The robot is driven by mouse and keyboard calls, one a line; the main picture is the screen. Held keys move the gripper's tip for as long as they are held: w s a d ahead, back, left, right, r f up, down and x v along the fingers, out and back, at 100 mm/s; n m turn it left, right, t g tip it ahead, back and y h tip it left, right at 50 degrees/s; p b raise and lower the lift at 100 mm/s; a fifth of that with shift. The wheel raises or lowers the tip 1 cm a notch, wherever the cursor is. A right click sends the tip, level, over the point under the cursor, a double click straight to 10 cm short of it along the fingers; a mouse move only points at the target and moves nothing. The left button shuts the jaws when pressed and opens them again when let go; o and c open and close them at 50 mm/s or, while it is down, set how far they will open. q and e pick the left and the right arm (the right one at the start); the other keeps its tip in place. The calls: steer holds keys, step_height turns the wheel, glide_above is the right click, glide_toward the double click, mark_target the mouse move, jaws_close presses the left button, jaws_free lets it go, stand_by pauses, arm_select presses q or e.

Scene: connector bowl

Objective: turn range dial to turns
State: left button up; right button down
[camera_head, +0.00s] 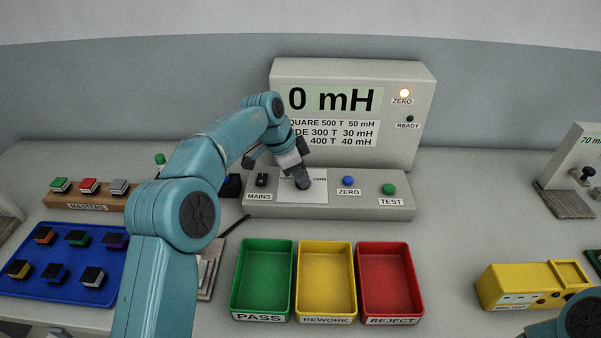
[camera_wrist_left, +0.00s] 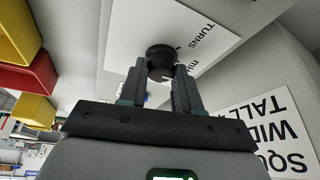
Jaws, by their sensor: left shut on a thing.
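The range dial is a small round black knob (camera_wrist_left: 159,56) on a white plate (camera_head: 315,190) on the front panel of the grey meter. In the left wrist view the plate (camera_wrist_left: 205,15) carries the words TURNS and mH, with short marks by the knob. My left gripper (camera_head: 301,179) reaches down over the dial. In the left wrist view its two fingers (camera_wrist_left: 160,76) are shut on the knob, one on each side. The knob's pointer is hidden or too small to read. The display (camera_head: 335,99) reads 0 mH. My right gripper is out of view.
A MAINS switch (camera_head: 262,180) stands left of the plate; a blue ZERO button (camera_head: 348,181) and green TEST button (camera_head: 389,189) stand to the right. The ZERO lamp (camera_head: 404,93) is lit. Green (camera_head: 238,280), yellow (camera_head: 299,284) and red (camera_head: 367,285) bins stand in front.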

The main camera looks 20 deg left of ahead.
arm_select(q)
steer(key=n+y, duration=0.1)
steer(key=n, duration=0.1)
steer(key=n+t+b, duration=0.1)
steer(key=n, duration=0.2)
steer(key=shift+d+r+n+y, duration=0.1)
steer(key=shift+d+n+y, duration=0.05)
steer(key=shift+n+y, duration=0.2)
steer(key=n+y, duration=0.1)
steer(key=n, duration=0.2)
steer(key=n+y, duration=0.1)
steer(key=n, duration=0.2)
steer(key=shift+d+t+y, duration=0.1)
steer(key=shift+t+y, duration=0.15)
steer(key=shift+t, duration=0.15)
steer(key=o, duration=1)
steer(key=shift+s, duration=0.1)
steer(key=shift+o, duration=0.2)
steer(key=p+v, duration=0.1)
steer(key=v, duration=1.5)
steer(key=shift+r, duration=0.2)
